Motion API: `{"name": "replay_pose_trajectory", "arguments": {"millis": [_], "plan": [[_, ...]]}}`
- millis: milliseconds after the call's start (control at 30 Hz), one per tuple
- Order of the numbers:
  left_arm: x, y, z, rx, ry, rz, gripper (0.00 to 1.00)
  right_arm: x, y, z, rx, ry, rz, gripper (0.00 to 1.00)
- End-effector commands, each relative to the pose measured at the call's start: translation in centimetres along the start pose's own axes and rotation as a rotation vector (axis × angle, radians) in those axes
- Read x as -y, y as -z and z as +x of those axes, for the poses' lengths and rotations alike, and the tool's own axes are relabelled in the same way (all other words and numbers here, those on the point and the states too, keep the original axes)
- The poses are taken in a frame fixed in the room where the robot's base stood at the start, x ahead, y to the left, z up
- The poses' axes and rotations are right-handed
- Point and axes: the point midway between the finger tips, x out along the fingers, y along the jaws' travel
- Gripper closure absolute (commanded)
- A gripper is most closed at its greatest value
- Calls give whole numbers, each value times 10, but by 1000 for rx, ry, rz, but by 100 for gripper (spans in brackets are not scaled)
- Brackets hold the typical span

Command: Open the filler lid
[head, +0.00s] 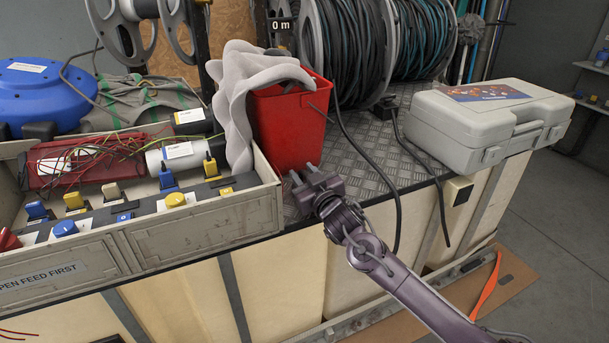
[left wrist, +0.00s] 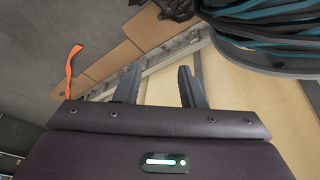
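I cannot make out a filler lid in either view. Cream tank-like panels (head: 363,263) with grey uprights stand below the metal checker-plate top (head: 376,150). My right gripper (head: 305,174) is at the front edge of that top, just in front of the red bucket (head: 290,125). Its two short fingers show a small gap and hold nothing I can see. My left gripper (left wrist: 158,82) shows only in the left wrist view. Its fingers are wide apart and empty, with a cream panel (left wrist: 240,85) beyond them.
A grey cloth (head: 240,90) hangs over the bucket. Left is a tray (head: 200,228) of switches and wires. Hose reels (head: 345,45) stand behind, a grey case (head: 480,125) to the right. A black cable hangs over the front edge. An orange strap (head: 487,287) lies low right.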

Motion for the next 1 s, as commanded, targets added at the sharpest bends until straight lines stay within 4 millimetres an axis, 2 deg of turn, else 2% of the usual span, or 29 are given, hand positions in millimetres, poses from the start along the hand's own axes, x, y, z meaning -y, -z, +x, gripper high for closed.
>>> {"name": "replay_pose_trajectory", "arguments": {"millis": [67, 300, 767, 1000], "plan": [[0, 0, 0, 0, 0, 0, 64, 0, 0, 0, 0, 0, 0, 70], [0, 0, 0, 0, 0, 0, 64, 0, 0, 0, 0, -1, 0, 100], [1, -1, -4, 11, 2, -4, 64, -2, 3, 0, 0, -2, 24, 100], [17, -9, -15, 110, 32, -34, 64, -5, 12, 0, 0, -3, 138, 100]]}}
